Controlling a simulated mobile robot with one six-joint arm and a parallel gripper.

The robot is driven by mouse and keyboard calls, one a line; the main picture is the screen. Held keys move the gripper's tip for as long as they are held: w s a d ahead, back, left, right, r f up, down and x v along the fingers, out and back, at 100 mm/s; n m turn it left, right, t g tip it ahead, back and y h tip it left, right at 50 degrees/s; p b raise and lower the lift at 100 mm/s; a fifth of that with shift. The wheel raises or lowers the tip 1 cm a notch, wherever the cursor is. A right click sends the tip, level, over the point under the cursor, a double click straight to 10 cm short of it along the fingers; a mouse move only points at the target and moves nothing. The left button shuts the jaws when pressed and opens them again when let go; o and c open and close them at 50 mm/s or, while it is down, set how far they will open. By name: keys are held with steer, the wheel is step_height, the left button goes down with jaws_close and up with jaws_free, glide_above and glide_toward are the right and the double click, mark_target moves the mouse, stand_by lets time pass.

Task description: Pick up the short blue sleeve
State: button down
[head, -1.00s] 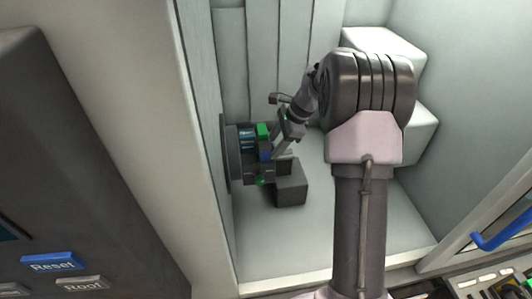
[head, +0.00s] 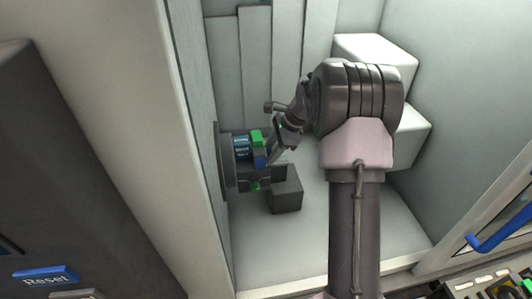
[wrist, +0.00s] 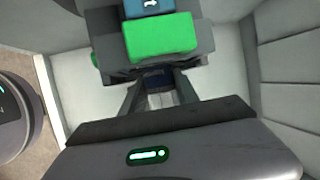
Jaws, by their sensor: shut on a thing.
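My gripper (head: 270,160) reaches down and left to a dark fixture at the left wall. In the wrist view my gripper (wrist: 160,84) is shut on a dark blue piece, the short blue sleeve (wrist: 160,87), which is mostly in shadow. The short blue sleeve (head: 260,162) shows as a small blue patch beside the finger in the head view. A green block (head: 256,136) sits just above it; the green block (wrist: 158,38) fills the top middle of the wrist view. I cannot tell whether the sleeve touches the fixture.
A lighter blue part (head: 242,148) sits in the dark round fixture (head: 226,165) on the left wall. A dark grey block (head: 286,190) stands on the floor below. White boxes (head: 374,52) stand at the back right. The pale floor (head: 300,245) in front is clear.

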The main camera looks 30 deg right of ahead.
steer(key=s+d+p, duration=0.2)
steer(key=d, duration=0.7)
steer(key=s+d+p, duration=0.2)
steer(key=s+d, duration=0.1)
steer(key=d, duration=0.6)
steer(key=shift+s+d+r, duration=0.15)
steer(key=shift+s+d, duration=0.1)
steer(key=shift+d, duration=0.15)
step_height(320, 180, up, 7)
steer(key=d+p, duration=0.2)
steer(key=p, duration=0.5)
steer(key=shift+s, duration=0.25)
steer(key=shift+a, duration=0.1)
